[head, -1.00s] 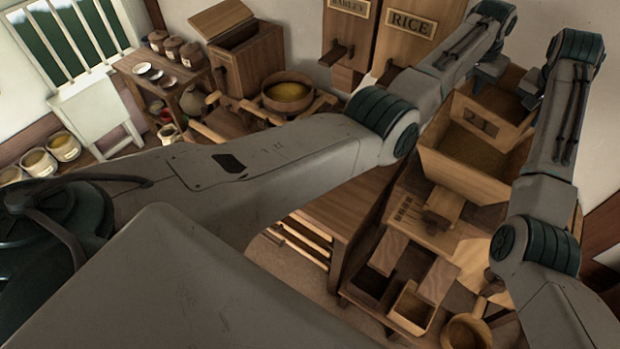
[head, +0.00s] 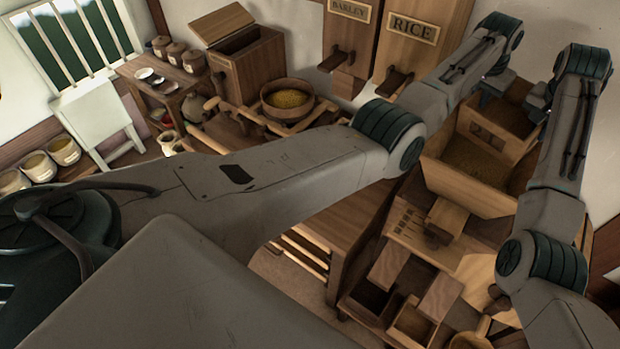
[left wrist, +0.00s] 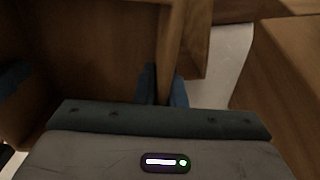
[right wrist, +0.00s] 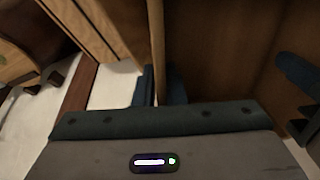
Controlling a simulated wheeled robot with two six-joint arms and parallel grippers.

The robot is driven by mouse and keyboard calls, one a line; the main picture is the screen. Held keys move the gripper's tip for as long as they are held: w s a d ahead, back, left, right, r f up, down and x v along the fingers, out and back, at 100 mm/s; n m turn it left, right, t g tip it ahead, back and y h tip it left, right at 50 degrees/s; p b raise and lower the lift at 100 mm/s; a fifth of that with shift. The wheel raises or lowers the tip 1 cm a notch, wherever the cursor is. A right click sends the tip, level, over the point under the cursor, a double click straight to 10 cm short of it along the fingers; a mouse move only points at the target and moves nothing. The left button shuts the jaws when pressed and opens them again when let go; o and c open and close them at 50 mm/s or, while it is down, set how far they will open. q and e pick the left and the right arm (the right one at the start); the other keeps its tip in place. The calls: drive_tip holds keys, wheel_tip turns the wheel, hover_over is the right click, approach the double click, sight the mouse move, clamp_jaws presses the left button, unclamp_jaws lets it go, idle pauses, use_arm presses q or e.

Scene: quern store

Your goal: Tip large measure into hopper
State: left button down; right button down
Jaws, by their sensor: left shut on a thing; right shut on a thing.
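The large measure (head: 487,138) is an open wooden box with a cutout in its front wall and brownish grain inside. It is over or just behind the rear of the hopper (head: 462,190), a wider flared wooden box with grain in it. I cannot tell whether they touch. My left gripper (head: 488,92) is shut on the measure's left wall, which shows between its fingers in the left wrist view (left wrist: 163,84). My right gripper (head: 540,98) is shut on the opposite wall, seen edge-on in the right wrist view (right wrist: 160,84). The measure looks close to upright.
Below the hopper are a wooden block (head: 445,222) and open wooden bins (head: 410,325). Barley (head: 347,40) and rice (head: 412,45) chutes hang on the back wall. A round grain tub (head: 288,112) and a lidded chest (head: 245,70) stand to the left.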

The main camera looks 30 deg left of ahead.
sight(473, 96)
use_arm(q)
drive_tip(key=shift+w+a+f, duration=0.1)
drive_tip(key=shift+a+f, duration=0.15)
drive_tip(key=shift+f, duration=0.15)
use_arm(e)
drive_tip(key=shift+w+r, duration=0.15)
drive_tip(key=shift+r, duration=0.15)
use_arm(q)
drive_tip(key=shift+r, duration=0.1)
use_arm(e)
drive_tip(key=shift+r, duration=0.1)
